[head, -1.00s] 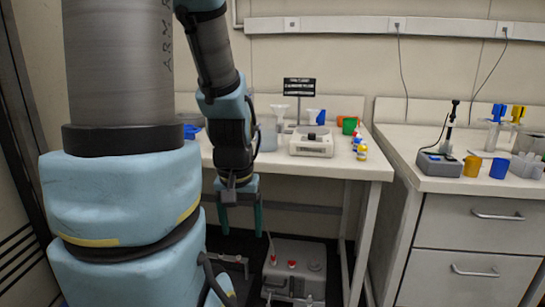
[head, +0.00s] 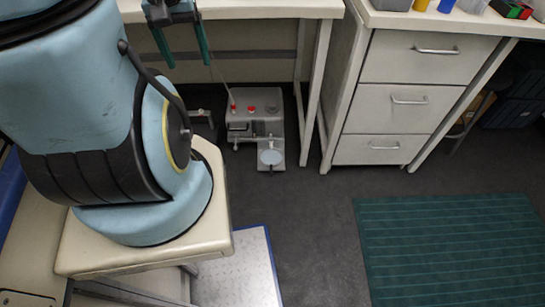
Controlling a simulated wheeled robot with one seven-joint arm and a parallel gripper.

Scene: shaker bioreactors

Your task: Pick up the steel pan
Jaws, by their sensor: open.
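A small round, pale grey metal disc (head: 270,157), which looks like the steel pan, sits at the front of a grey boxy device (head: 262,98) on the floor. The device has red knobs on top and stands partly under the bench. My gripper (head: 188,60) is open, with two dark green fingers pointing down and nothing between them. In the picture it is above and left of the device, apart from the pan. The top of the gripper is cut off by the frame edge.
The white bench (head: 270,10) and its leg are behind and right of the device. A drawer cabinet (head: 396,98) stands to the right. A green ribbed mat (head: 450,245) lies at the lower right. The dark floor before the device is clear.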

